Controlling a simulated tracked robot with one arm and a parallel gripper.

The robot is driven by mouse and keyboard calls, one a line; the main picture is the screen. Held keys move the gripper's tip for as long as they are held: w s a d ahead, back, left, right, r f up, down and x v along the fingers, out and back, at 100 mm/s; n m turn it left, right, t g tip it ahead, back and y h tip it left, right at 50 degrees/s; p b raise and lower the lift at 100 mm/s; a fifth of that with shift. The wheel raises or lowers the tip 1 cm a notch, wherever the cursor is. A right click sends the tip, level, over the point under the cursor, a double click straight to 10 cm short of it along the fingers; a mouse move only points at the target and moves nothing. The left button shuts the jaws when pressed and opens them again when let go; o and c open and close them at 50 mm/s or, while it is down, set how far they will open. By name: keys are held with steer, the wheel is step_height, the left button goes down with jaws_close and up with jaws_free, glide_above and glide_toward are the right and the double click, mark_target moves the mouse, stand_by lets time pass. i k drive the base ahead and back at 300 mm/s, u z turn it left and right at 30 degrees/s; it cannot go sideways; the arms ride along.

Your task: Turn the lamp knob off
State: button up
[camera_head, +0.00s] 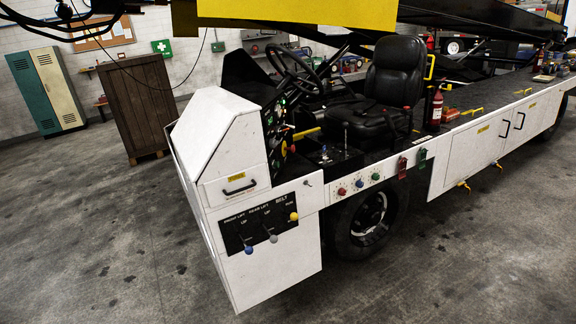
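A white belt loader stands across the middle. Its side panel bears a red knob (341,191), a blue knob (359,183) and a green knob (375,176) in a row. The dashboard (277,130) beside the steering wheel carries several small coloured controls. Labels by these controls are too small to read, so I cannot tell which is the lamp knob or how it is set. A black front panel (262,232) reads front lift, rear lift and belt, with blue, grey and yellow-tipped levers. My gripper cannot be made out in this view.
A steering wheel (293,70) and black seat (395,72) stand above the side panel. A yellow beam (300,12) hangs overhead. Dark rods and cable cross the top left. A wooden crate (138,100) and lockers (46,88) stand behind. The floor at left and front is clear.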

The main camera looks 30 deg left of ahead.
mark_target(272, 143)
steer(key=u, duration=0.5)
steer(key=i, duration=1)
steer(key=z, duration=0.25)
steer(key=i, duration=1.6)
steer(key=z, duration=0.05)
